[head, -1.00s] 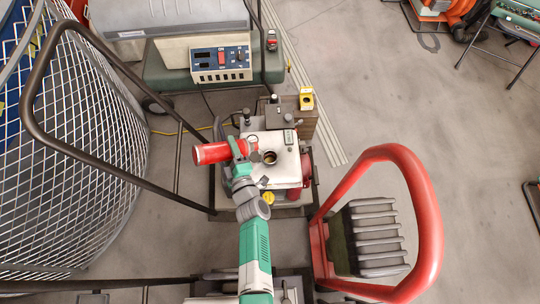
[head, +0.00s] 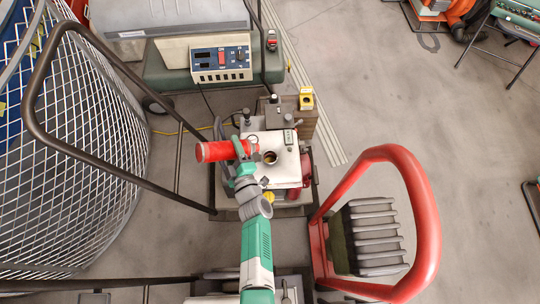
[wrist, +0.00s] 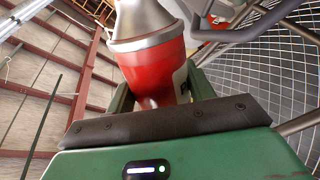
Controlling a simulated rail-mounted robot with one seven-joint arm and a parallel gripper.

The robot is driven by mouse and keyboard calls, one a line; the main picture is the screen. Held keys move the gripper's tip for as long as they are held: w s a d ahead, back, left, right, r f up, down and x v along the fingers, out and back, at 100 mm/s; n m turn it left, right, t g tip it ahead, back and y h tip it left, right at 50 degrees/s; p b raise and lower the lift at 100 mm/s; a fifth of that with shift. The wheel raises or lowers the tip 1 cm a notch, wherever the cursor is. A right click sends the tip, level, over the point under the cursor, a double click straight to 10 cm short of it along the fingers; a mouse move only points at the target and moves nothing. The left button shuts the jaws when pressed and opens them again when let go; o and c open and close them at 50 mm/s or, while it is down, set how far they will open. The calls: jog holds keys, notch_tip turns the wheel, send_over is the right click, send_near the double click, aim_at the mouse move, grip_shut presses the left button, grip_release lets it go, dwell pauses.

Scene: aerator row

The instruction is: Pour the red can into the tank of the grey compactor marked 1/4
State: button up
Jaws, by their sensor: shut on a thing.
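My gripper (head: 243,165) is shut on the red can (head: 216,151), just left of the pale tank top. In the head view the can looks tilted well over, lying left to right, with its base at the left. The wrist view shows its red body (wrist: 155,72) between the jaws and a silver tapered top (wrist: 143,20). The grey compactor's tank (head: 283,145) has a round dark opening (head: 269,157), right of the can and uncovered. I cannot read a 1/4 mark or see any liquid flowing. My gripper partly hides the can's right end.
A yellow cap (head: 267,197) shows at the tank's near side. A red looped handle (head: 432,220) stands at the right, a dark bar handle (head: 35,90) and mesh cage (head: 100,150) at the left. A control box (head: 220,62) stands behind. Open floor lies at far right.

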jog(key=shift+d, duration=0.1)
jog(key=shift+w+d+f+m, duration=0.1)
jog(key=shift+w+d+m, duration=0.15)
jog(key=shift+d+m, duration=0.45)
jog(key=shift+m, duration=0.5)
